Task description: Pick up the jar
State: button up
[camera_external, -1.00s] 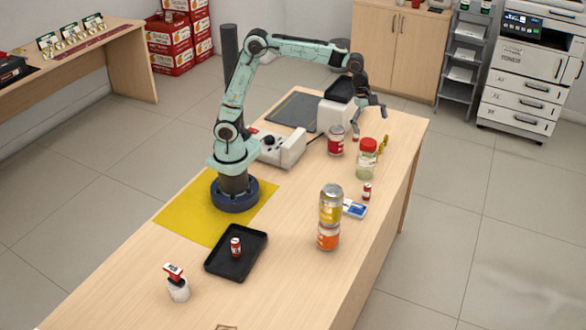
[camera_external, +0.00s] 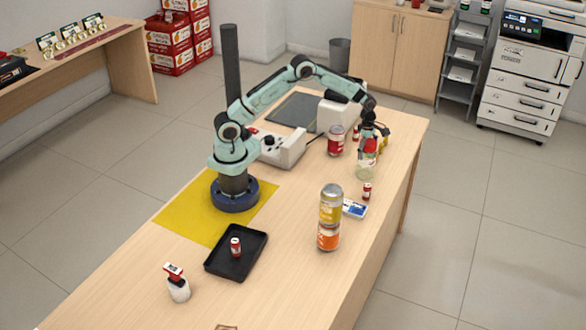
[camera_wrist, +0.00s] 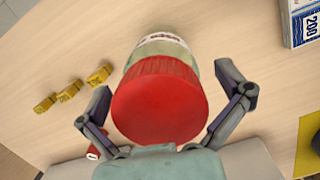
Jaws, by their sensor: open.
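The jar (camera_external: 366,170) is clear glass with a red lid and stands upright near the counter's right edge in the external view. In the wrist view its red lid (camera_wrist: 160,103) fills the middle, with the pale label behind it. My gripper (camera_external: 367,145) is at the lid from above. In the wrist view my gripper (camera_wrist: 167,110) is open, with one finger on each side of the lid. I cannot tell whether either finger touches the jar.
A red can (camera_external: 336,141) stands close left of the jar. Yellow pieces (camera_wrist: 70,91) lie beside it. A small red can (camera_external: 367,191), a blue-white box (camera_external: 354,208) and stacked cans (camera_external: 330,217) stand nearer the camera. A black tray (camera_external: 218,268) lies farther forward.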

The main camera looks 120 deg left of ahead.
jog(key=c, duration=1.3)
jog(key=shift+o, duration=0.2)
jog(key=shift+r, duration=0.1)
